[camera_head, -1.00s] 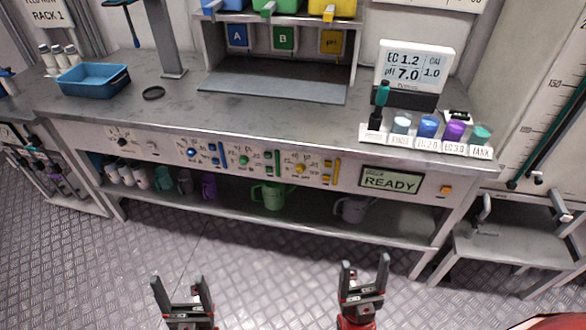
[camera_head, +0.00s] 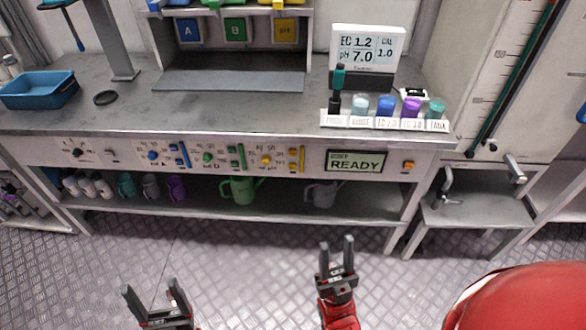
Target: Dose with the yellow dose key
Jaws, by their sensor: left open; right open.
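The bench's front panel (camera_head: 120,154) carries blue, green and yellow control groups. The yellow group has a round yellow knob (camera_head: 266,160) and an upright yellow key or slider (camera_head: 297,159) right of it. The panel display (camera_head: 355,161) reads READY. Above, a yellow pH box (camera_head: 285,30) sits beside the A and B boxes. My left gripper (camera_head: 152,296) is open and empty at the bottom of the view, in front of the bench. My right gripper (camera_head: 336,252) is open and empty below the shelf's front edge. Both are well apart from the panel.
A meter (camera_head: 366,50) reads EC 1.2, pH 7.0. Several coloured cups stand in a labelled rack (camera_head: 385,122) on the bench's right. A blue tray (camera_head: 38,91) is at left. A green jug (camera_head: 240,190) and grey jug (camera_head: 321,193) stand on the lower shelf. A red rounded object (camera_head: 525,300) fills the lower right.

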